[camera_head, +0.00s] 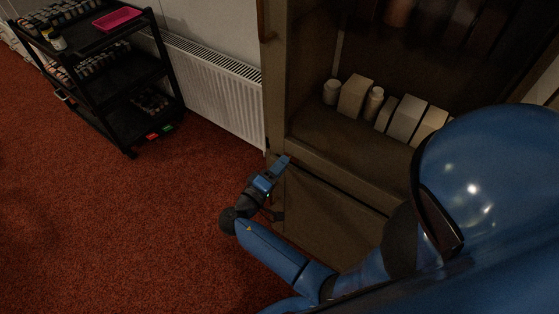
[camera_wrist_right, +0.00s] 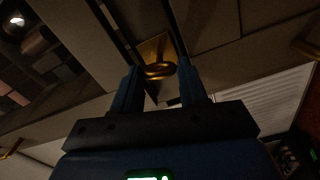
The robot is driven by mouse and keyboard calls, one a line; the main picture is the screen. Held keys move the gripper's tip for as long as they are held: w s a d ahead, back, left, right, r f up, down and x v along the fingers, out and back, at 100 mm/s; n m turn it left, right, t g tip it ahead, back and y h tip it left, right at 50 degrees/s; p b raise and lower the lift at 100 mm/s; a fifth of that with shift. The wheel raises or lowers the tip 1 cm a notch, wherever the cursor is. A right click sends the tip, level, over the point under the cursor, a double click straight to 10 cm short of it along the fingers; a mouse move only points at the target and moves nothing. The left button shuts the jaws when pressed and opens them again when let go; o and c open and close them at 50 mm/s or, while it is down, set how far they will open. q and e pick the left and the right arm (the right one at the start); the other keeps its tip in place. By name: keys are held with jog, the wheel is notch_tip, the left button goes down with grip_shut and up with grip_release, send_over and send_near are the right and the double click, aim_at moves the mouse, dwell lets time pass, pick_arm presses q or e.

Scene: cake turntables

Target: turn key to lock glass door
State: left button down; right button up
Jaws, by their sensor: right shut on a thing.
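My right gripper (camera_head: 281,168) is at the left front edge of the tall wooden cabinet (camera_head: 275,80), low beside its frame. In the right wrist view, its two dark blue fingers (camera_wrist_right: 161,78) are shut on the brass key (camera_wrist_right: 160,70), whose ring-shaped bow shows between the fingertips. The key is at a brass plate (camera_wrist_right: 153,48) on the cabinet front. The key's shaft and its turn in the lock are hard to make out. The glass itself is hard to tell in the dark cabinet opening. My left gripper is not in view.
Several pale boxes and jars (camera_head: 355,96) stand on the cabinet shelf. A white radiator (camera_head: 215,95) runs along the wall to the left. A black cart (camera_head: 110,70) with a pink tray (camera_head: 118,19) stands farther left. The red carpet (camera_head: 120,220) between is clear.

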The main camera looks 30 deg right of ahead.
jog(key=shift+w+r+n+p, duration=0.1)
jog(key=shift+r+n+p, duration=0.05)
jog(key=shift+n+p, duration=1.05)
jog(key=o, duration=0.8)
jog(key=shift+o, duration=1.2)
jog(key=shift+f, duration=0.2)
jog(key=v, duration=1)
jog(key=shift+a, duration=0.3)
